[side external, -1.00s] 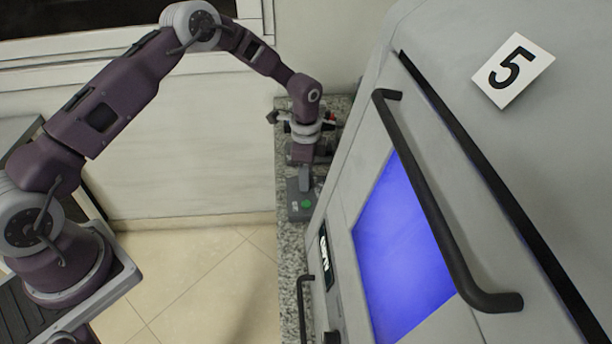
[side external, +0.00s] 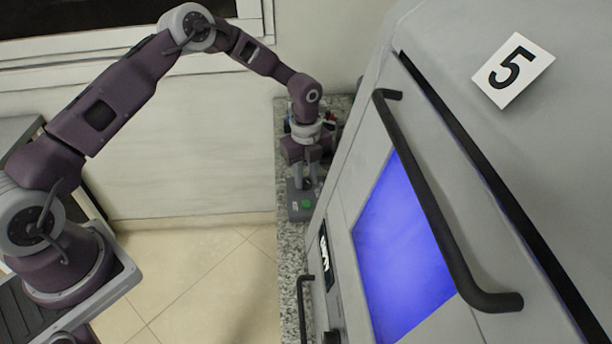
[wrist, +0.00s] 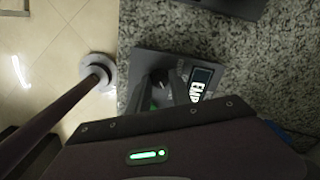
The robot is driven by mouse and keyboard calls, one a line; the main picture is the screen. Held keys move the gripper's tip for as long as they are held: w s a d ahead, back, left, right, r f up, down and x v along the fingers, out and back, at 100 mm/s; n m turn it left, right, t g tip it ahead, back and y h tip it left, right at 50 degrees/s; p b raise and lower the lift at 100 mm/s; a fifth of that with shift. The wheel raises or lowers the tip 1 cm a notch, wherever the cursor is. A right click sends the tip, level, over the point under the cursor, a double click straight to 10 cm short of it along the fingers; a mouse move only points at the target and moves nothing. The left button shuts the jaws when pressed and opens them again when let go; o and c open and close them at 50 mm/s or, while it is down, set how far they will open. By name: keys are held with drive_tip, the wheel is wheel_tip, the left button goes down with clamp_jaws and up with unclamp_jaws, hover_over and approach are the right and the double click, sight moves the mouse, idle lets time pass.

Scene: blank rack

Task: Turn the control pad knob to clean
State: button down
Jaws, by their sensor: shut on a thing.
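The control pad (side external: 296,211) is a small grey box with a green button, on the granite counter beside the large grey machine. In the wrist view the pad (wrist: 148,60) shows a small display (wrist: 201,82) whose letters begin "EMP"; the rest is covered. My gripper (side external: 306,184) points down onto the pad, its fingers shut at the knob's place. In the wrist view my gripper's fingers (wrist: 165,92) stand over the pad's middle. The knob is hidden between the fingers, so its pointer cannot be read.
The large grey machine (side external: 345,215) with a blue window (side external: 405,240) and long black handle (side external: 440,210) stands close right of my gripper. Its small display (side external: 326,257) is too small to read. Granite counter (wrist: 265,60) is free beside the pad; open floor lies left.

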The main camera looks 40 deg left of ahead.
sight(306, 180)
drive_tip(key=shift+m, duration=0.8)
drive_tip(key=c, duration=1.2)
unclamp_jaws()
drive_tip(key=shift+o, duration=0.2)
wheel_tip(306, 180, up, 7)
drive_tip(key=shift+r, duration=0.1)
